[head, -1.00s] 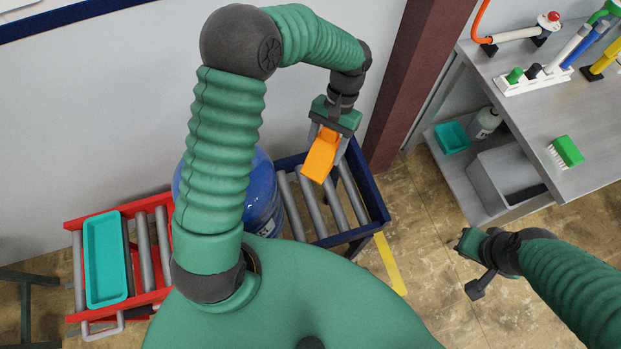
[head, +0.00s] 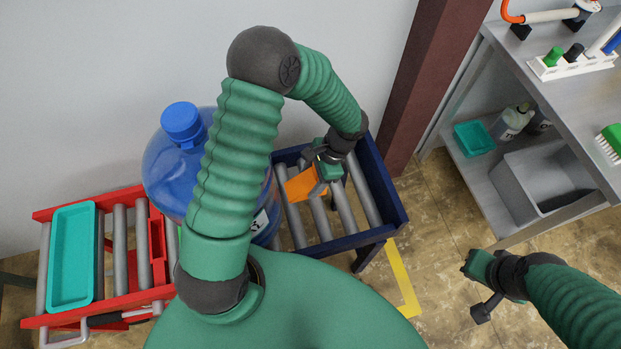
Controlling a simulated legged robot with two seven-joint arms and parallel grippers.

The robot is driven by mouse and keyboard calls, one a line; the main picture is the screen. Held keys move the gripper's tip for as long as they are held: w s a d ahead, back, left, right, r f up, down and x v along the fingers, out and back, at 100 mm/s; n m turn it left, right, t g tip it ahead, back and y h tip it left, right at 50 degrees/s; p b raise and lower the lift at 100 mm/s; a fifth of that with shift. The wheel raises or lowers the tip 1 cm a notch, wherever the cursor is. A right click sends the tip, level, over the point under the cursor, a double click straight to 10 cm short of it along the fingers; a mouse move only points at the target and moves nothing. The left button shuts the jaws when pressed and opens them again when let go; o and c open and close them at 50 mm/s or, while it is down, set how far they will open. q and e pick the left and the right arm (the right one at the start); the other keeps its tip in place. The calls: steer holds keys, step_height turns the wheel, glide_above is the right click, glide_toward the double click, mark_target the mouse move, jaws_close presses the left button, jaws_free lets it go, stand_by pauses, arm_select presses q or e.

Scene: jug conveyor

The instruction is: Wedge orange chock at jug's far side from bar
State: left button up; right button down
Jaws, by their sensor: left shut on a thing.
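The large blue water jug (head: 165,180) stands upright on the rollers, partly hidden behind my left arm. The orange chock (head: 300,187) is held in my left gripper (head: 318,180), which is shut on it. The chock is low over the blue-framed roller conveyor (head: 388,203), just right of the jug. I cannot tell whether it touches the rollers or the jug. My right gripper (head: 474,290) is open and empty above the floor at the lower right. The bar cannot be made out with certainty.
A red-framed roller conveyor (head: 45,215) with a teal tray (head: 75,290) is at the left. A brown post (head: 425,80) rises behind the blue conveyor. A grey workbench (head: 560,70) with a lower shelf stands at the right. Bare rollers lie right of the chock.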

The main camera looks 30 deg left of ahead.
arm_select(q)
steer(key=shift+f, duration=0.25)
steer(key=f+b, duration=0.2)
steer(key=f, duration=0.1)
steer(key=f+b, duration=0.1)
steer(key=f, duration=0.1)
steer(key=shift+a+f+b, duration=0.15)
steer(key=shift+a+b, duration=0.15)
steer(key=shift+a, duration=0.1)
steer(key=shift+f, duration=0.35)
steer(key=shift+d+f+b, duration=0.3)
steer(key=shift+b, duration=0.1)
steer(key=shift+a, duration=0.2)
steer(key=shift+d+f, duration=0.1)
steer(key=shift+f, duration=0.35)
steer(key=shift+s+a, duration=0.65)
steer(key=shift+s, duration=0.05)
steer(key=o, duration=1.8)
